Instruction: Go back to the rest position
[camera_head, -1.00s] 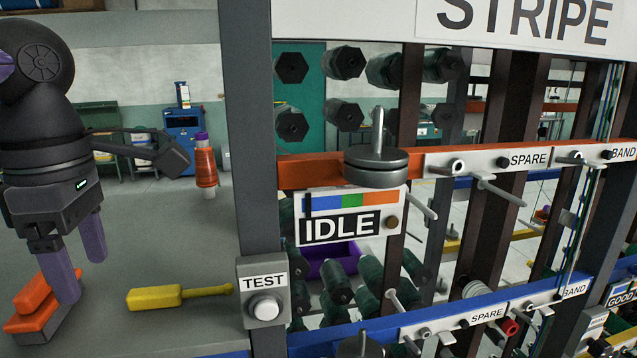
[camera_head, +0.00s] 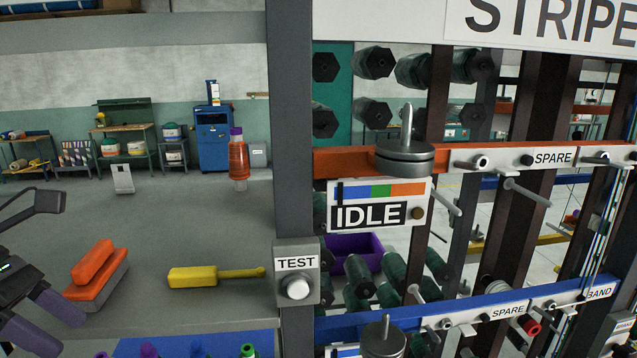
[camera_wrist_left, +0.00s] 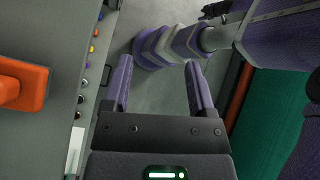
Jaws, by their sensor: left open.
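My left gripper (camera_head: 62,345) is at the lower left edge of the head view, with its two purple fingers apart and nothing between them. My right gripper is in neither view.
A yellow-handled tool (camera_head: 195,277) lies beside the block. A grey post with a TEST button (camera_head: 297,287) and the rack with the IDLE sign (camera_head: 368,213) fill the right. An orange bottle (camera_head: 238,162) stands behind. A blue strip (camera_head: 195,345) lies in front.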

